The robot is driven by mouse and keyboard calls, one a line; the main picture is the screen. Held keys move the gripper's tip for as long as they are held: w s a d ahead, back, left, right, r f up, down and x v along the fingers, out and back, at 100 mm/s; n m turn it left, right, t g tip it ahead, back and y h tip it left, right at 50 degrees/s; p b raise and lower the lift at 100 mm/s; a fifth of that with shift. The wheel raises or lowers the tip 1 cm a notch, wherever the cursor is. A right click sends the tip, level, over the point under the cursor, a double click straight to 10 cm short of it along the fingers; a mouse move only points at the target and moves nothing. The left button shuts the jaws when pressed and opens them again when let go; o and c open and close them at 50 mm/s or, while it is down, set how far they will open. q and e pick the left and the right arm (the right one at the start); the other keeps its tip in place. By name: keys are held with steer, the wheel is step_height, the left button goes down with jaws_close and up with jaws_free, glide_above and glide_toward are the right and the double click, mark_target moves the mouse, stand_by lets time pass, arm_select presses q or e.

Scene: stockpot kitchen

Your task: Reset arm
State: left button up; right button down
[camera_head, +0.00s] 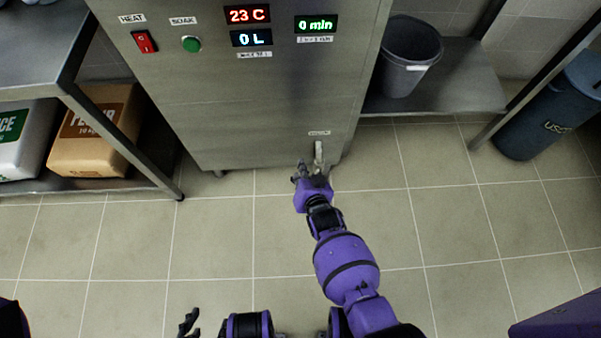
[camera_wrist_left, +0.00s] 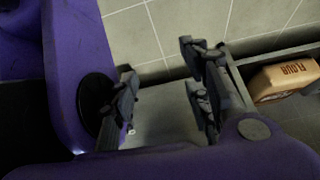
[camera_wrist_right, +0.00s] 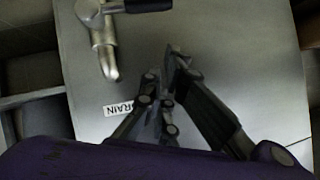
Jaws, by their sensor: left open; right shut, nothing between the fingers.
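My right arm reaches forward in the head view, and its gripper (camera_head: 299,170) is low at the front of the steel machine (camera_head: 250,110). The gripper is shut and empty, just left of and below the drain tap (camera_head: 319,154). In the right wrist view, the closed fingers (camera_wrist_right: 163,66) are in front of the machine panel, apart in the picture from the metal tap (camera_wrist_right: 106,48) with its dark handle. My left gripper (camera_head: 188,323) shows at the bottom edge of the head view. In the left wrist view, its fingers (camera_wrist_left: 158,72) are apart with nothing between them.
A steel rack (camera_head: 95,125) at left holds a flour bag (camera_head: 95,135) and a white sack (camera_head: 22,145). A grey bin (camera_head: 408,60) stands on a shelf to the right, and a blue bin (camera_head: 545,115) is further right. The tiled floor (camera_head: 130,250) is clear.

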arm_select(q)
steer(key=p+v, duration=0.3)
steer(key=shift+s+r, duration=0.1)
steer(key=shift+r, duration=0.1)
arm_select(e)
steer(key=a+v, duration=0.2)
steer(key=v, duration=0.7)
steer(key=shift+s+d, duration=0.3)
steer(key=shift+d, duration=0.1)
